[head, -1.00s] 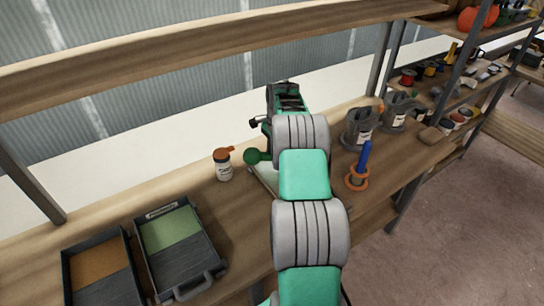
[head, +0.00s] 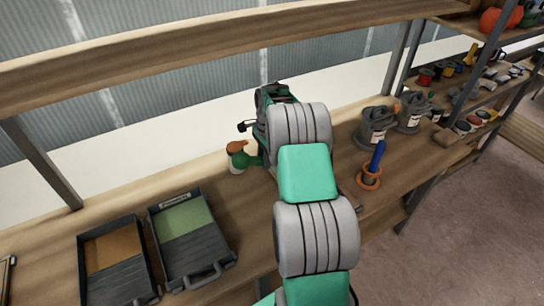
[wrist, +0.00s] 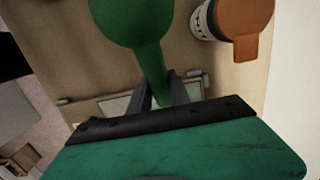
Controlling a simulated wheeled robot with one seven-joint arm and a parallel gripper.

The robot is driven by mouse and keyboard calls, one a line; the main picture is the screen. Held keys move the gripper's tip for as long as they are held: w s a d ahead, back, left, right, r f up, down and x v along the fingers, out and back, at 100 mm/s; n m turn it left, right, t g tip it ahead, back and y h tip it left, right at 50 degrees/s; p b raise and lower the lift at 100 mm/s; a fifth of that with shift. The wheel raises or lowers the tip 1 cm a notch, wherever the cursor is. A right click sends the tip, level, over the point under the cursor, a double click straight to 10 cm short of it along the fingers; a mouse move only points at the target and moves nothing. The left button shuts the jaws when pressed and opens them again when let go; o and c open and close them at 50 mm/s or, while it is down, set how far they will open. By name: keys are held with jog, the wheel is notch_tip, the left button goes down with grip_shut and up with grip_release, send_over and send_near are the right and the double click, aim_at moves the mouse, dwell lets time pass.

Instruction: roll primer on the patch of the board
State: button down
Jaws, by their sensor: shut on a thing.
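My gripper (wrist: 160,92) is shut on a green-handled tool (wrist: 128,20); its thick round end faces the wrist camera. The tool's far end is hidden behind my gripper, so I cannot tell whether a roller is on it or what it touches. In the head view the green handle (head: 254,161) shows beside my arm. Below it in the wrist view lies a board with a pale patch (wrist: 115,105), mostly covered by my gripper. A dark tray with green liquid (head: 187,219) and a dark tray with orange-brown liquid (head: 112,251) stand at the left.
A white bottle with an orange-brown cap (head: 237,157) stands close to the green handle. Grey pots (head: 377,127) and a blue-handled item in an orange ring (head: 370,176) stand right of my arm. Bare bench (head: 225,195) shows between the trays and my arm.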

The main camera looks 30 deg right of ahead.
aim_at(251, 157)
jog(key=shift+a, duration=0.3)
jog(key=a, duration=0.4)
jog(key=shift+w+a+p, duration=0.1)
jog(key=shift+a+p, duration=0.25)
jog(key=shift+d+r+p, duration=0.1)
jog(key=shift+r+p, duration=0.5)
jog(key=shift+r, duration=0.3)
jog(key=shift+f, duration=0.1)
jog(key=s+p, duration=0.1)
jog(key=s, duration=0.8)
jog(key=shift+a, duration=0.25)
jog(key=shift+f+b, duration=0.55)
jog(key=shift+f, duration=0.3)
